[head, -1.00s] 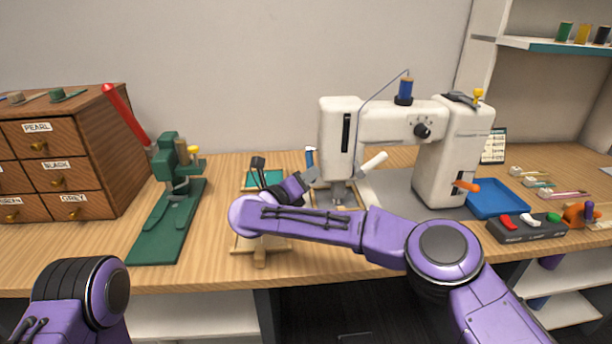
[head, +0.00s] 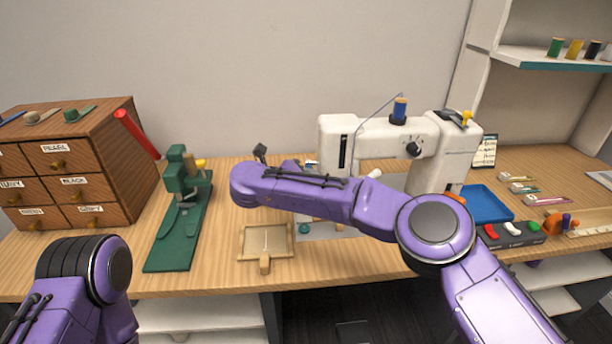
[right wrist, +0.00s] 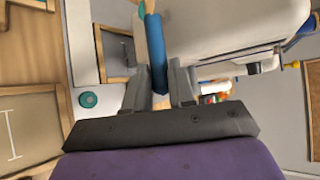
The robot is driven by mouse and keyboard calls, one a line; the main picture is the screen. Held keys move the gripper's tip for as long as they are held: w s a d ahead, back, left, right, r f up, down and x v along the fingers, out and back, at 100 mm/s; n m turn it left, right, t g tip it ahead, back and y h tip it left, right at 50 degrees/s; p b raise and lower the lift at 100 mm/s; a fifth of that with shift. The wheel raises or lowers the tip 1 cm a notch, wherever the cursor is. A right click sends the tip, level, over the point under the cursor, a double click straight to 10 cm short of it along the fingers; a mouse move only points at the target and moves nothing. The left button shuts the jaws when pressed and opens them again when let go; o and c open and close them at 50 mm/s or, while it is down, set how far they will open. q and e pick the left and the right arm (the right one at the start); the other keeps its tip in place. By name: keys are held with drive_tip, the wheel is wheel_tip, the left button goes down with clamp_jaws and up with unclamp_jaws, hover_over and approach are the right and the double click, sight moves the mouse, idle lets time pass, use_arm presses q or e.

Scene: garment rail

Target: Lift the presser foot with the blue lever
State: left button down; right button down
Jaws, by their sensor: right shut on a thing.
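The white sewing machine (head: 434,165) stands at the back of the table, with a blue spool on top. In the right wrist view its white body (right wrist: 230,25) fills the upper right. The blue lever (right wrist: 158,62) runs between the fingers of my right gripper (right wrist: 160,88), which is shut on it. In the head view my right forearm covers the gripper, the lever and the presser foot area. The presser foot cannot be made out in the wrist view. My left arm shows at the lower left of the head view, but its gripper is out of frame.
A green press-like tool (head: 180,220) stands left of the machine, beside a wooden drawer cabinet (head: 120,165). A small wooden frame (head: 265,256) lies near the front edge. A blue tray (head: 488,204) and a block with coloured switches (head: 511,233) are at the right.

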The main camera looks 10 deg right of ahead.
drive_tip(key=shift+w+r, duration=0.1)
drive_tip(key=shift+r, duration=0.05)
drive_tip(key=c, duration=1)
unclamp_jaws()
drive_tip(key=shift+d, duration=0.1)
drive_tip(key=b+v, duration=0.1)
drive_tip(key=v, duration=0.9)
drive_tip(key=shift+a, duration=0.2)
